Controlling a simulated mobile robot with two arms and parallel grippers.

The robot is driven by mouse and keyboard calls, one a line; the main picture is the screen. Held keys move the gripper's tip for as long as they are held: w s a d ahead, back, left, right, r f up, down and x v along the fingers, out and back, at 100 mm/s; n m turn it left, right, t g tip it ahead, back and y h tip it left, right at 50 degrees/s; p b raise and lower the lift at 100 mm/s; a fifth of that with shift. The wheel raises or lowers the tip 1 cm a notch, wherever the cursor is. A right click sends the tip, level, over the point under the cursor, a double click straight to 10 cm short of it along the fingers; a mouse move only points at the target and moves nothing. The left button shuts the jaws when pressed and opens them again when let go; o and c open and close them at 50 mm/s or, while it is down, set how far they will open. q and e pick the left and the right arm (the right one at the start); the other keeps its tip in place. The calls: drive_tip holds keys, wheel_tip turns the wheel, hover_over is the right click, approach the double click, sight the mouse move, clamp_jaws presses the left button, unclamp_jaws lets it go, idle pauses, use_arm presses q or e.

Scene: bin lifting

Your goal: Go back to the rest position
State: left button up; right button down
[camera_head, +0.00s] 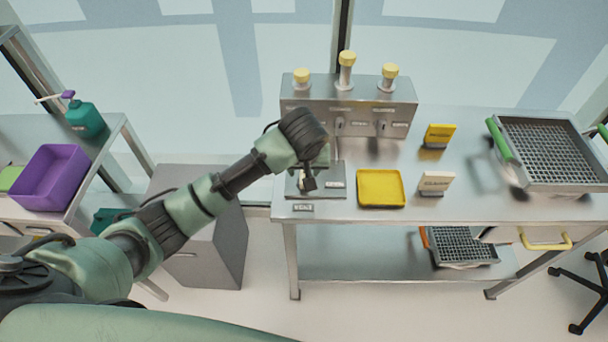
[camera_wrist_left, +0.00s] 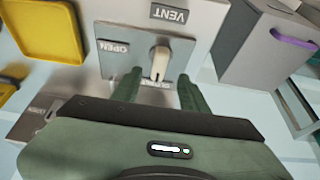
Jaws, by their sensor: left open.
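My left arm reaches from the lower left across to the metal table (camera_head: 480,205) in the head view. My left gripper (camera_head: 312,182) is over a small metal plate at the table's left side, partly hidden by my wrist. In the left wrist view the gripper (camera_wrist_left: 159,88) is open, one finger on each side of the lower end of a pale knob (camera_wrist_left: 160,57). The knob stands on a grey plate marked OPEN (camera_wrist_left: 113,47), below a VENT label (camera_wrist_left: 176,14). Contact between fingers and knob cannot be told. My right gripper is not in view.
A metal box (camera_head: 350,93) with yellow-capped posts stands just behind the gripper. A yellow tray (camera_head: 381,197) and small signs lie to its right. A mesh basket (camera_head: 590,182) is at the far right. A grey cabinet (camera_head: 222,245) and purple bin (camera_head: 40,190) are left.

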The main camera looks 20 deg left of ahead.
use_arm(q)
drive_tip(key=shift+s+r, duration=0.15)
drive_tip(key=shift+r, duration=0.35)
